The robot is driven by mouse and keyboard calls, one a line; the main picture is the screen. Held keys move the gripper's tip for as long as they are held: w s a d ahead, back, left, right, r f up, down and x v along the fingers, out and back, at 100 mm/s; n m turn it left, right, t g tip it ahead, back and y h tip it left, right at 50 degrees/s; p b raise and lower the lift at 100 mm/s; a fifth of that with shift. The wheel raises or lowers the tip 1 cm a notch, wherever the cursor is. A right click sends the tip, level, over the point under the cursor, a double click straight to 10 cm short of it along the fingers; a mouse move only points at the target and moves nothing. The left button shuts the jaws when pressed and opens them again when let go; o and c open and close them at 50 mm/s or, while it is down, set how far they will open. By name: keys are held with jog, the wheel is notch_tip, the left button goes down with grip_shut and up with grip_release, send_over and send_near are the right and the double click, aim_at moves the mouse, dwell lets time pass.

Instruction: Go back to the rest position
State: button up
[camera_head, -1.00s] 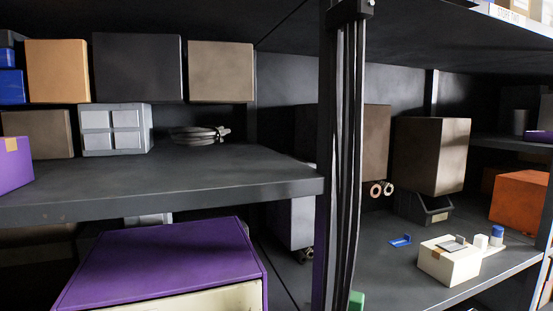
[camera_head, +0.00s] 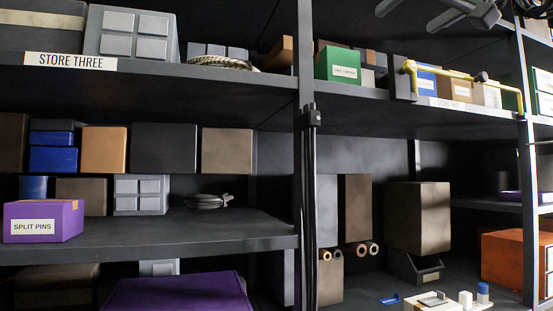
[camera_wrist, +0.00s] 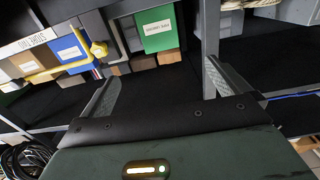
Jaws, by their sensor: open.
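My gripper (camera_head: 406,17) shows at the top right of the head view, high in front of the upper shelf. Its two grey fingers are spread apart. In the wrist view my gripper (camera_wrist: 160,72) is also open, with nothing between the fingers. Beyond the fingers are a green box (camera_wrist: 158,30), a blue box (camera_wrist: 73,48) and a yellow bar (camera_wrist: 45,73) on a shelf. No object is held. The rest of my arm is mostly out of view.
Dark shelving fills the head view, with a post (camera_head: 306,150) near the middle. A yellow bar (camera_head: 470,76) stands out from the upper right shelf. Cables (camera_wrist: 22,158) hang in the wrist view.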

jog(key=a+f+n+g, duration=0.1)
jog(key=a+f+g, duration=0.3)
jog(key=f, duration=0.7)
jog(key=a+f+g, duration=0.2)
jog(key=a+f, duration=0.3)
jog(key=f, duration=0.6)
jog(key=a+f+n+g, duration=0.1)
jog(key=a+f+g, duration=0.3)
jog(key=f, duration=0.7)
jog(key=s+a+f+g+h, duration=0.1)
jog(key=s+f, duration=0.3)
jog(key=f, duration=0.4)
jog(key=s+a+f+g+h, duration=0.15)
jog(key=s+f, duration=0.25)
jog(key=f, duration=0.4)
jog(key=s+d+f+n+g+h, duration=0.1)
jog(key=s+d+f+g, duration=0.1)
jog(key=s+f, duration=0.4)
jog(key=s+d+f+n+g+h, duration=0.1)
jog(key=s+d+f+g, duration=0.1)
jog(key=s+f, duration=0.5)
jog(key=shift+s+d+f+p, duration=0.2)
jog(key=shift+s+d+p, duration=0.25)
jog(key=shift+d, duration=0.4)
jog(key=shift+w+g+h, duration=0.1)
jog(key=shift+g+h, duration=0.15)
